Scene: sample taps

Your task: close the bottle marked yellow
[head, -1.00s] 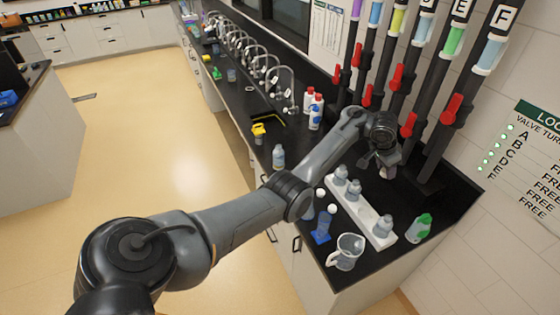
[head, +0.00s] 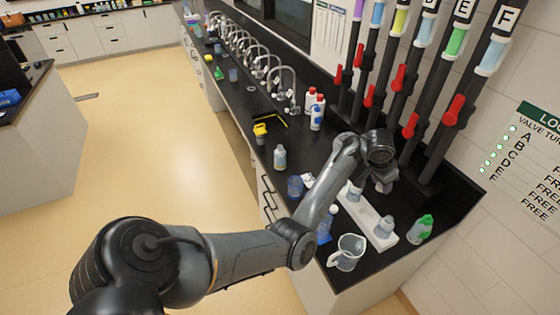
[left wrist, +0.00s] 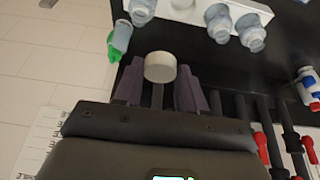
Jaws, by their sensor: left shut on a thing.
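My left gripper (head: 383,184) is above the counter, just behind the white rack (head: 364,212). In the left wrist view its purple fingers (left wrist: 160,92) are shut on a round white cap (left wrist: 160,67). Clear bottles stand along the rack: one (head: 384,227) is at its near end and another (head: 355,190) is farther back, beside the gripper. The left wrist view shows three such bottles, one (left wrist: 142,10) apart from the other two (left wrist: 218,22) (left wrist: 250,32). The cap is apart from them. I cannot make out a yellow mark on any bottle. The arm hides part of the rack.
A glass beaker (head: 347,252) stands at the counter's front edge. A green and clear bottle (head: 420,229) is right of the rack. A lone bottle (head: 280,157) and a blue cup (head: 295,187) stand left of my arm. Pipes with red valve handles (head: 453,109) rise behind.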

